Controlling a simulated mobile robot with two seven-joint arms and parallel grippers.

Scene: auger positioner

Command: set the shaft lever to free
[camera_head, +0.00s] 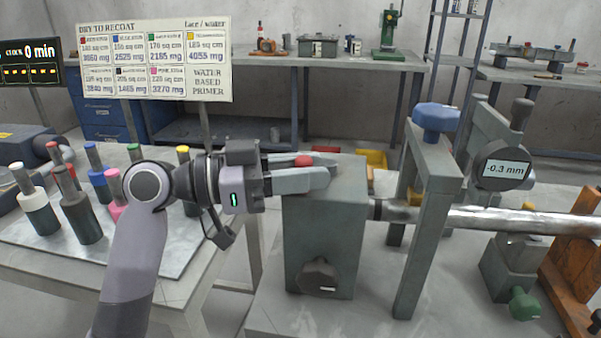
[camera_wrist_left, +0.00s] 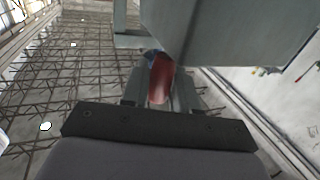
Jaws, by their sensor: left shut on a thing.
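The shaft (camera_head: 480,215) is a shiny metal rod that runs right from a grey housing block (camera_head: 325,235). A red knob (camera_head: 304,160), which looks like the end of the shaft lever, shows at the top left of the housing. My left gripper (camera_head: 318,176) is shut on this red knob, with its fingers on either side of it. In the left wrist view the red piece (camera_wrist_left: 160,78) sits between the fingers, beside a large grey block face. The rest of the lever is hidden by the fingers and the housing. My right gripper is not in view.
A grey frame with a blue knob (camera_head: 436,118) stands right of the housing. A gauge (camera_head: 503,168) reading -0.3 mm stands further right. A dark knob (camera_head: 317,276) is on the housing front. Several colour-capped bottles stand on the left table (camera_head: 165,262).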

